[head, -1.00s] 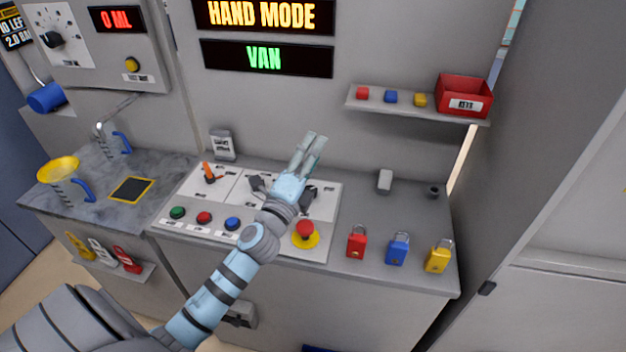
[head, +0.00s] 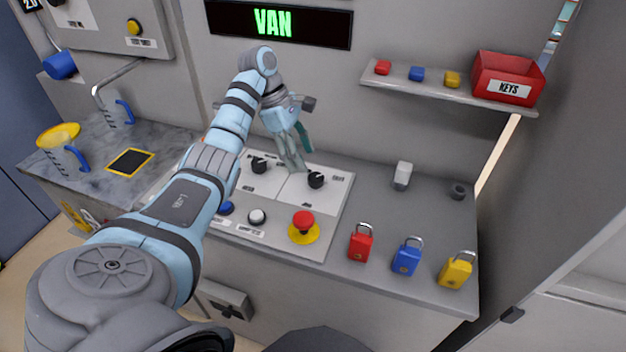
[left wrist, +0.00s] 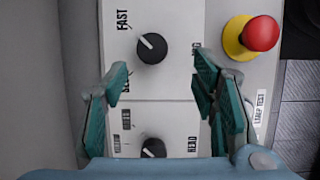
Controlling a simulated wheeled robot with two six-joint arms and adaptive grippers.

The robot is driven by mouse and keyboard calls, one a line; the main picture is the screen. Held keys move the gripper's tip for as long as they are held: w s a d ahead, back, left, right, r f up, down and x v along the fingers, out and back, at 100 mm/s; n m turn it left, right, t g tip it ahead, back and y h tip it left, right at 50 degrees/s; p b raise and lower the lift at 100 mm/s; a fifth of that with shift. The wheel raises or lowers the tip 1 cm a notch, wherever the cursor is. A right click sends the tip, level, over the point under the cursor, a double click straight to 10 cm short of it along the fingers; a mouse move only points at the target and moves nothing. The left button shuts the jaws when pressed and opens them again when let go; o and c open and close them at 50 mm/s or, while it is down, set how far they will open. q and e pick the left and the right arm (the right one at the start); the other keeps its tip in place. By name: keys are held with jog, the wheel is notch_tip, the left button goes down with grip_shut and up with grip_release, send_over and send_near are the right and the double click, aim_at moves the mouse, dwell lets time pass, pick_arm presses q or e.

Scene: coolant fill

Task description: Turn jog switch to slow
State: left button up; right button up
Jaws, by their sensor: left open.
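The jog switch is a black rotary knob (head: 316,180) on the right white plate of the control panel. In the left wrist view the knob (left wrist: 152,48) sits between a FAST label and a partly hidden label, and its white mark points up-left, towards FAST. My left gripper (head: 297,160) points down over the panel, close to the knob's left in the head view. In the left wrist view its open fingers (left wrist: 160,78) are apart and empty, with the knob beyond the tips. They do not visibly touch it. My right gripper is not in view.
A second black knob (head: 259,166) is on the left plate. A red emergency stop (head: 303,222) on a yellow base and a white button (head: 257,216) are in front. Red (head: 360,243), blue (head: 406,256) and yellow (head: 455,270) padlocks stand right. A shelf (head: 440,94) overhangs the back.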

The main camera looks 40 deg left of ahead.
aim_at(316, 175)
pick_arm(q)
jog(key=b+x, duration=0.1)
jog(key=x, duration=0.2)
jog(key=w+b+x, duration=0.1)
jog(key=x, duration=0.3)
jog(key=shift+w+a+b, duration=0.2)
jog(key=shift+b, duration=0.15)
jog(key=shift+w+f, duration=0.1)
jog(key=shift+f, duration=0.15)
jog(key=shift+s+d+r, duration=0.15)
jog(key=shift+s+r, duration=0.15)
jog(key=shift+s, duration=0.1)
jog(key=shift+w+f, duration=0.1)
jog(key=c, duration=1.1)
jog(key=shift+c, duration=0.2)
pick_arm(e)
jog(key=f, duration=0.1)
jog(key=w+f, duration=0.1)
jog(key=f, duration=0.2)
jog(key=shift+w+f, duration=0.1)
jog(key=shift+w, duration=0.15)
